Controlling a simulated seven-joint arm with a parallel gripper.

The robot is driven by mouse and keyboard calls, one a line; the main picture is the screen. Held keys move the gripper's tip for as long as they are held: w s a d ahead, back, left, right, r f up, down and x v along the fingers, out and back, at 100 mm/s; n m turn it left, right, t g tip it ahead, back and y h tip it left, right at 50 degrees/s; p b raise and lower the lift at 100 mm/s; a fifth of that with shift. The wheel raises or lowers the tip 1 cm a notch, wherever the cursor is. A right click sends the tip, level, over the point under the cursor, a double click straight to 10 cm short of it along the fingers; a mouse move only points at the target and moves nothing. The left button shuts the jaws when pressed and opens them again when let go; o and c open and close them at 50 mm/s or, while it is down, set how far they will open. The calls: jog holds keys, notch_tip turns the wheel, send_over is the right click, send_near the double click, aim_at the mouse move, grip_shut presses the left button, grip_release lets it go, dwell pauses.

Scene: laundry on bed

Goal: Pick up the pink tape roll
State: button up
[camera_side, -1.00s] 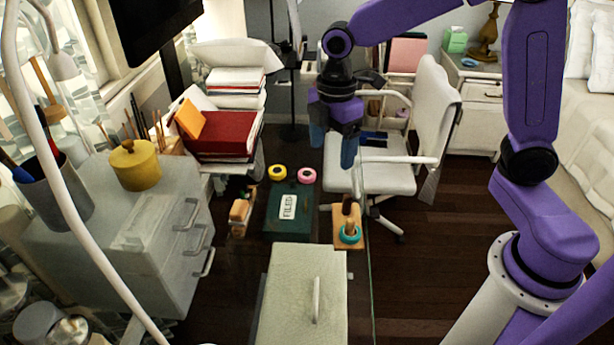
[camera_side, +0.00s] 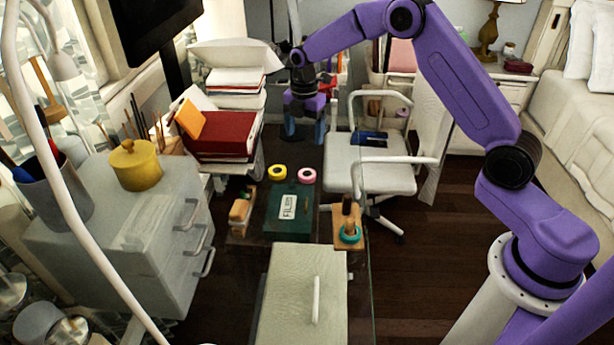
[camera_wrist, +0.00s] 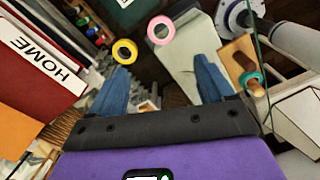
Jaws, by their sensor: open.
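The pink tape roll (camera_side: 306,181) lies at the far edge of a dark green box, just right of a yellow tape roll (camera_side: 278,178). In the wrist view the pink roll (camera_wrist: 152,31) shows near the top, beyond and between my fingertips, with the yellow roll (camera_wrist: 117,56) to its left. My gripper (camera_side: 304,136) is open and empty, pointing down beyond and above the pink roll, apart from it. Its two blue fingers also show in the wrist view (camera_wrist: 163,68).
The green box (camera_side: 272,222) has a white label. A wooden holder with a teal roll (camera_side: 350,236) stands to its right. A wooden item (camera_side: 240,210) is at left. Red binders (camera_side: 218,135) are stacked left of my gripper. A white chair (camera_side: 370,178) stands right.

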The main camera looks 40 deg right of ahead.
send_over(307, 170)
jog(key=s+a, duration=0.1)
jog(key=a, duration=0.1)
notch_tip(307, 170, down, 9)
jog(key=shift+s+d+r, duration=0.1)
jog(key=shift+r, duration=0.05)
jog(key=shift+d+f, duration=0.2)
jog(key=shift+f, duration=1.1)
jog(key=shift+d+f, duration=0.15)
jog(key=shift+f, duration=1.1)
jog(key=shift+c, duration=0.3)
jog(key=c, duration=1.1)
